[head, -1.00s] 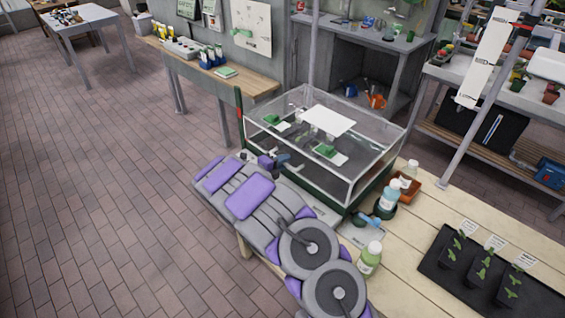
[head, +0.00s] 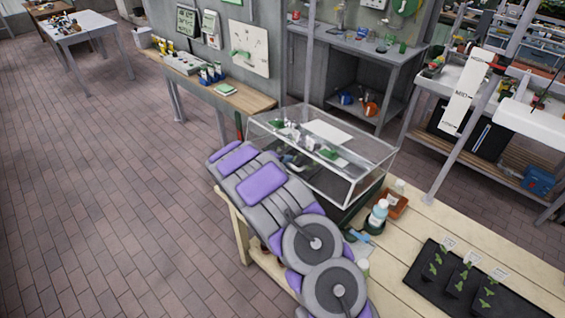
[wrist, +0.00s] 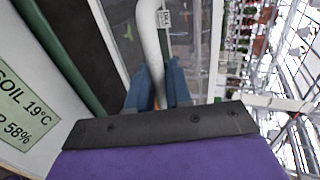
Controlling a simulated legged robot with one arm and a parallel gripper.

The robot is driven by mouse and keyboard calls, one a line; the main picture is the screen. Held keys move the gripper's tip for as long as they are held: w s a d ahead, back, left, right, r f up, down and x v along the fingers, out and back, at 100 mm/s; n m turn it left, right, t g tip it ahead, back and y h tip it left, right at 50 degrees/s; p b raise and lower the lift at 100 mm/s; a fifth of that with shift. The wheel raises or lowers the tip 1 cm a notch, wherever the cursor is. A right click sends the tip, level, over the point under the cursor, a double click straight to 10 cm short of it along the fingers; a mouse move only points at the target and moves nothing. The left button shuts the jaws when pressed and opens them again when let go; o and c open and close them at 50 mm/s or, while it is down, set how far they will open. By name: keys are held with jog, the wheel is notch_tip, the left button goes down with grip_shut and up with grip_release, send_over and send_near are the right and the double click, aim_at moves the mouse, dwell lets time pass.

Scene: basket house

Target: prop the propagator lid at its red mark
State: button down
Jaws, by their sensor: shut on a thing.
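The propagator stands on the pale wooden bench, with a clear box-shaped lid (head: 365,152) over a dark base (head: 366,199). The lid's near edge sits above the base with a gap, so the lid looks tilted up on the near side. My gripper (wrist: 158,88) has its blue fingers on either side of the lid's pale curved handle (wrist: 153,45), shut on it. In the head view my arm hides most of the gripper and the near left side of the propagator.
On the bench to the right are a bottle (head: 378,213), a terracotta tray (head: 393,203) and a black seedling tray (head: 490,292). A soil readout panel (wrist: 20,110) is close beside my gripper. Open brick floor (head: 100,200) lies to the left.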

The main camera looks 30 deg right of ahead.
aim_at(294, 150)
jog(key=r+p, duration=0.1)
jog(key=d+r+p, duration=0.1)
jog(key=r, duration=0.1)
jog(key=d+r+p, duration=0.1)
jog(key=shift+w+r, duration=0.15)
jog(key=shift+w, duration=0.2)
jog(key=c, duration=1.2)
grip_release()
jog(key=p+v, duration=0.1)
jog(key=v, duration=1.6)
jog(key=shift+a, duration=0.2)
